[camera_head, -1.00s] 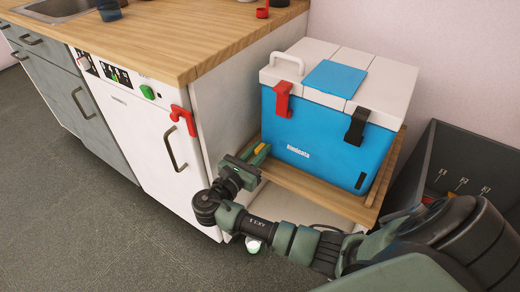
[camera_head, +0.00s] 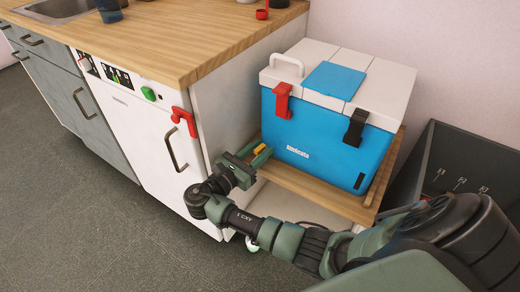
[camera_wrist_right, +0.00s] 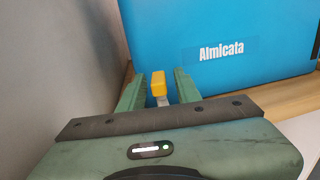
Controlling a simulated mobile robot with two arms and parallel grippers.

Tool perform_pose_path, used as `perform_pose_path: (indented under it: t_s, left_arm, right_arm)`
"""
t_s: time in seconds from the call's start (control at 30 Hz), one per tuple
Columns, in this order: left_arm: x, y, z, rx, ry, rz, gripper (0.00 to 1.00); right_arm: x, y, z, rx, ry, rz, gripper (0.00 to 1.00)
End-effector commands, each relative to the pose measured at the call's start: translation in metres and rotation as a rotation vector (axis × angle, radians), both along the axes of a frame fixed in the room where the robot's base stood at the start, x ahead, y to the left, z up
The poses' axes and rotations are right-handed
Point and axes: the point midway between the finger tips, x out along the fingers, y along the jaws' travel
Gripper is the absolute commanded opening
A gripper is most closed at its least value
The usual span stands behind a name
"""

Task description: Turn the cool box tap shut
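The cool box (camera_head: 315,130) is blue with a white lid and stands on a wooden shelf. Its tap (camera_wrist_right: 158,84) has a yellow handle low on the front, near the left side; it also shows in the head view (camera_head: 259,148). In the right wrist view my right gripper (camera_wrist_right: 159,88) is open, with one green finger on each side of the yellow handle. Gaps show between the handle and both fingers. The tap's spout is mostly hidden by the gripper. My left gripper is not in view.
The wooden shelf (camera_head: 310,190) extends under and in front of the box. A white cabinet side (camera_head: 228,110) stands close on the left, with a wooden counter (camera_head: 180,35) above. A dark crate (camera_head: 470,160) stands to the right. Open floor lies at front left.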

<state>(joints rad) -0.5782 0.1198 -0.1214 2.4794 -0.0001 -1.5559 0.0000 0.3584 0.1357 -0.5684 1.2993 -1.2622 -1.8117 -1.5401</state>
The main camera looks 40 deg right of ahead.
Motion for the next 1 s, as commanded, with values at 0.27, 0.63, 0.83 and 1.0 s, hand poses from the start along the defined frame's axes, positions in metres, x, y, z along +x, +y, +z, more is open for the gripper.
perform_pose_path:
  t_s: [0.27, 0.63, 0.83, 1.0]
  left_arm:
    - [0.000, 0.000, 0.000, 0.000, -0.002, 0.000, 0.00]
    - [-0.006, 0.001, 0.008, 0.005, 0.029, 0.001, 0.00]
    - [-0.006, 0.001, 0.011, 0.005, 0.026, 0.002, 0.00]
    - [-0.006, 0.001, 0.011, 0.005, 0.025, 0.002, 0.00]
  right_arm:
    - [0.000, 0.000, 0.000, 0.000, 0.000, 0.001, 0.36]
    - [-0.012, 0.046, 0.001, 0.001, 0.002, 0.002, 0.36]
    - [-0.018, 0.070, 0.000, 0.000, 0.001, 0.001, 0.36]
    - [-0.020, 0.076, 0.000, 0.000, 0.000, 0.001, 0.36]
